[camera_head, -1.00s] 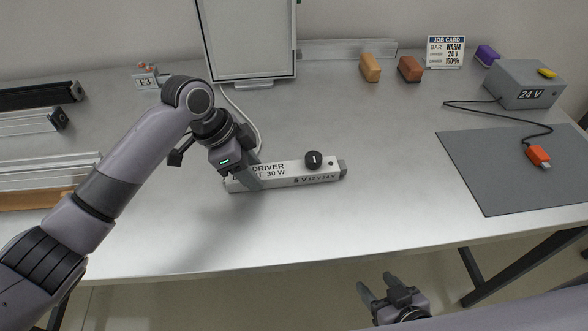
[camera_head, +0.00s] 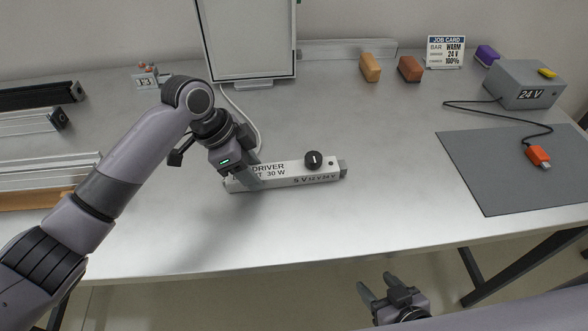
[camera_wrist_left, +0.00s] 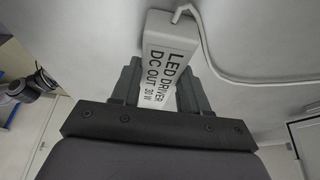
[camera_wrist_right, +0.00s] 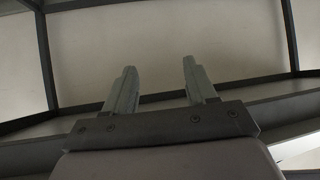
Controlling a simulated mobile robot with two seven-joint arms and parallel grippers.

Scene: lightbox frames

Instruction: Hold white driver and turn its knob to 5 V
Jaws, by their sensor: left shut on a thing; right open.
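The white driver (camera_head: 285,173) lies on the table in the head view, its printed text facing up. A black round knob (camera_head: 313,160) with a white mark stands on it near its right end, beside printed voltage labels. My left gripper (camera_head: 249,178) is shut on the driver near its left end. In the left wrist view, the fingers (camera_wrist_left: 157,90) stand on both sides of the driver (camera_wrist_left: 168,50), labelled LED DRIVER DC OUT 30 W. My right gripper (camera_head: 380,287) is open and empty, in front of the table's front edge; the right wrist view shows its spread fingers (camera_wrist_right: 160,90).
A grey mat (camera_head: 490,185) with an orange connector (camera_head: 538,156) lies at the right. A grey 24 V box (camera_head: 520,84) stands behind it. A job card (camera_head: 445,52) and orange and brown blocks (camera_head: 370,67) stand at the back. The table in front of the driver is clear.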

